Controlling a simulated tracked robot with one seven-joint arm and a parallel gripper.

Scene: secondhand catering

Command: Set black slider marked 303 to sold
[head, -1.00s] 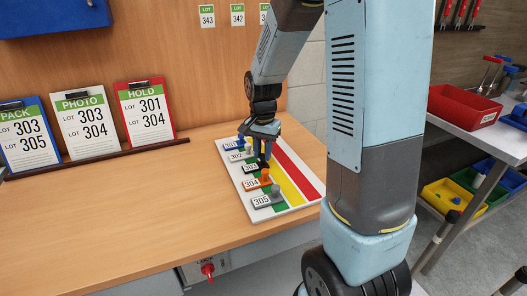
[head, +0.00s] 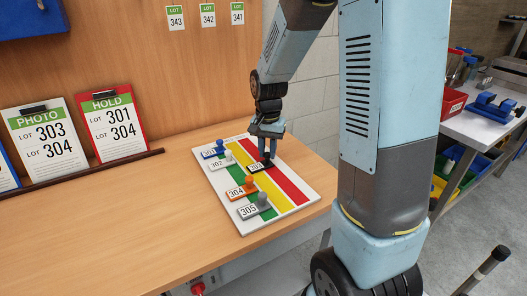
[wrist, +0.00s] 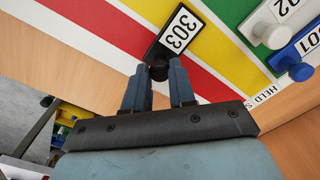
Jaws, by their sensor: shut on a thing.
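The black slider marked 303 (head: 256,167) is on the white board (head: 243,229), with its tag over the yellow stripe (head: 274,194) and its knob end towards the red stripe (head: 291,186). In the wrist view the 303 tag (wrist: 178,34) lies across the yellow stripe, and its black knob (wrist: 158,70) is between my fingertips. My gripper (head: 267,154) is shut on this knob. The fingers partly hide the knob in the head view. "SOLD" lettering is not readable in these views.
Sliders 301 (head: 220,147), 302 (head: 228,156), orange 304 (head: 249,184) and grey 305 (head: 262,199) sit over the green stripe side. The "HOLD" card (head: 112,124) and "PHOTO" card (head: 45,141) stand at the left. The table in front is clear.

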